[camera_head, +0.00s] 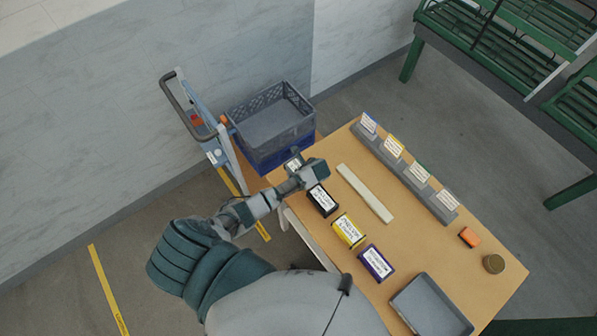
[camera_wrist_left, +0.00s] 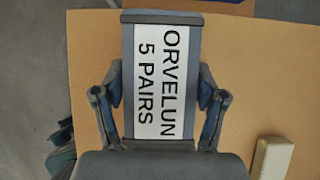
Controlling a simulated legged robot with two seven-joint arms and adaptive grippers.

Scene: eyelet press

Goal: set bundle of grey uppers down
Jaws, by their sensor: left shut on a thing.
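The bundle of grey uppers (camera_wrist_left: 160,80) has grey edges and a white label reading "ORVELUN 5 PAIRS" in the left wrist view. My left gripper (camera_wrist_left: 158,100) is shut on it, with one finger on each side. In the head view, my left gripper (camera_head: 303,176) is over the far-left end of the tan table (camera_head: 440,245), and the bundle (camera_head: 293,163) shows only partly behind it. I cannot tell whether the bundle touches the tabletop. My right gripper is not in view.
Black (camera_head: 322,200), yellow (camera_head: 348,231) and purple (camera_head: 376,263) labelled bundles line the near side. A pale bar (camera_head: 364,192) lies mid-table. A card rack (camera_head: 405,178), orange block (camera_head: 469,237), round tin (camera_head: 493,264) and grey tray (camera_head: 430,307) also stand there. A crate (camera_head: 272,125) is beyond.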

